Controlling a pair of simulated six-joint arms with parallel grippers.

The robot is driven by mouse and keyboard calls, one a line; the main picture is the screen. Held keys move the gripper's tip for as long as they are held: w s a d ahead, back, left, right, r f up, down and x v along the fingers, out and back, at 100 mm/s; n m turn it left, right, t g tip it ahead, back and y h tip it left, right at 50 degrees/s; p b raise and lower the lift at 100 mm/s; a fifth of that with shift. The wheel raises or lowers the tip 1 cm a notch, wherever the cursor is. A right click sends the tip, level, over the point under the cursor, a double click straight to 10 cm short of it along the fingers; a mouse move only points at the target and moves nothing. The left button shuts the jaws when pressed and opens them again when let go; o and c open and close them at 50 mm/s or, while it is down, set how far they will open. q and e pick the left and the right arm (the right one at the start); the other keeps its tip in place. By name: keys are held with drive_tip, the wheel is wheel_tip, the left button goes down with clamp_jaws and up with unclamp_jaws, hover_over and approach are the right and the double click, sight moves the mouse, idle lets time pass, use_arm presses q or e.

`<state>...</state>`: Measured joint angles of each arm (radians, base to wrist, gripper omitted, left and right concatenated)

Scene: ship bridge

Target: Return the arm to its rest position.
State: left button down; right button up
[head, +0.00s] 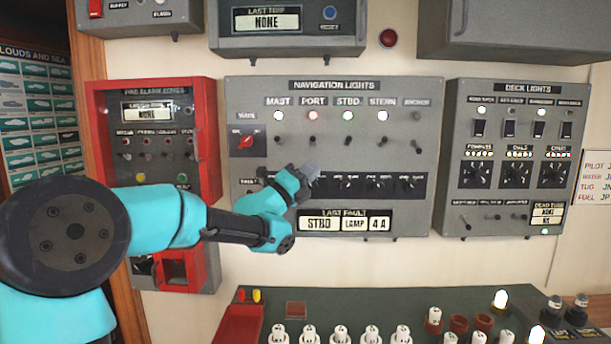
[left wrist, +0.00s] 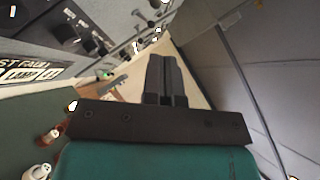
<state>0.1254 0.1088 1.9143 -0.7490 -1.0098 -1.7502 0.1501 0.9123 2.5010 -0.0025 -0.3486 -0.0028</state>
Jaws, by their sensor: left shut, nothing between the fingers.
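My left arm comes in from the left in the head view. My left gripper (head: 306,176) is in front of the lower middle of the navigation lights panel (head: 405,222). It covers part of the row of knobs there. In the left wrist view the two fingers of the left gripper (left wrist: 166,78) lie together, shut, with nothing between them. I cannot tell from these views whether the fingertips touch the panel. The right gripper shows in neither view.
A red-framed fire alarm panel (head: 96,110) is on the left and a deck lights panel (head: 455,150) on the right. Below is a green console (head: 330,297) with several white pegs, lit lamps and a red tray (head: 240,325). The wall between panels and console is clear.

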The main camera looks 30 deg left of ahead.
use_arm(q)
drive_tip(key=shift+v, duration=0.85)
drive_tip(key=shift+r, duration=0.1)
